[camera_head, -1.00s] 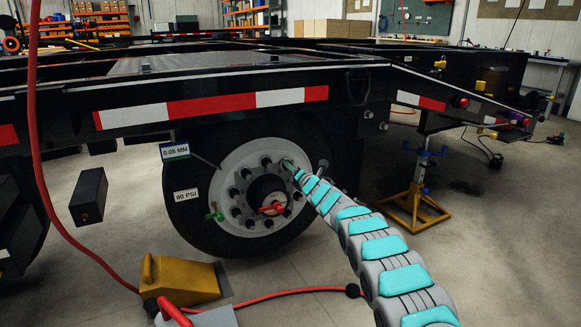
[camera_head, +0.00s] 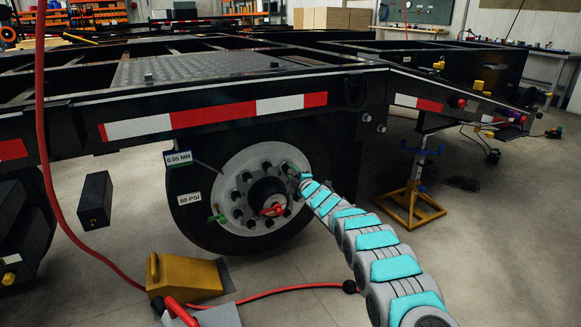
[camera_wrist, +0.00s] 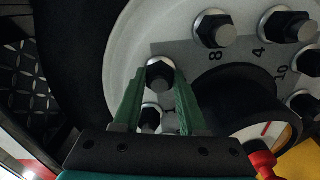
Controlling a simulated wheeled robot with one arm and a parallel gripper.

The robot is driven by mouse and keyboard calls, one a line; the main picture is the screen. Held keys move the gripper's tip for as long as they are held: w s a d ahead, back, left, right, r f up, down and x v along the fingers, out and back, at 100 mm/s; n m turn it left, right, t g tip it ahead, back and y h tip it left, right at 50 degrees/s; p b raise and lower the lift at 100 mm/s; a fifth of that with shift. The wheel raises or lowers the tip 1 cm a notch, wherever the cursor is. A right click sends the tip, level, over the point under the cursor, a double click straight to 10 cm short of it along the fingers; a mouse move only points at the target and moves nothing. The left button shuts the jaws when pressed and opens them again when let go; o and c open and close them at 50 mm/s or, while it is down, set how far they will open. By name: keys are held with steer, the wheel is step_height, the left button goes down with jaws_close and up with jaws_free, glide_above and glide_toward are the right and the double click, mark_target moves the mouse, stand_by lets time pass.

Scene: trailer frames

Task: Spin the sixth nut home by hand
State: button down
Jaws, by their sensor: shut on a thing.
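The wheel's white hub (camera_head: 228,170) carries a ring of dark nuts on studs around a dark centre with a red handle (camera_head: 272,210). My gripper (camera_head: 294,172) is at the upper right of this ring, where my arm hides part of the rim. In the wrist view, my gripper's green fingers (camera_wrist: 160,74) are shut on a nut (camera_wrist: 160,76), one on each side. A second nut (camera_wrist: 150,118) shows between the fingers, nearer the palm. Other nuts (camera_wrist: 213,29) sit beside numbers on a grey plate (camera_wrist: 180,50). Whether the held nut is seated cannot be told.
The trailer frame (camera_head: 350,95) overhangs the wheel. A yellow chock (camera_head: 185,278) and a red hose (camera_head: 290,291) lie on the floor in front. A yellow jack stand (camera_head: 411,203) stands to the right. A green clamp-like piece (camera_head: 217,218) sits at the hub's left.

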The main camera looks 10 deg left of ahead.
steer(key=m+p, duration=0.4)
steer(key=m, duration=0.1)
steer(key=shift+m, duration=0.3)
steer(key=m, duration=0.1)
steer(key=m+p, duration=0.1)
steer(key=m, duration=0.1)
steer(key=m+p, duration=0.1)
steer(key=shift+f+m, duration=0.25)
steer(key=shift+m, duration=0.05)
steer(key=m+p, duration=0.1)
steer(key=m, duration=0.4)
steer(key=shift+s+p, duration=0.1)
steer(key=shift+p, duration=0.25)
steer(key=m, duration=1.5)
steer(key=shift+s+a+p, duration=0.1)
steer(key=shift+a+p, duration=0.1)
steer(key=shift+p, duration=0.2)
steer(key=m, duration=0.5)
steer(key=shift+r, duration=0.1)
steer(key=shift+m, duration=2.3)
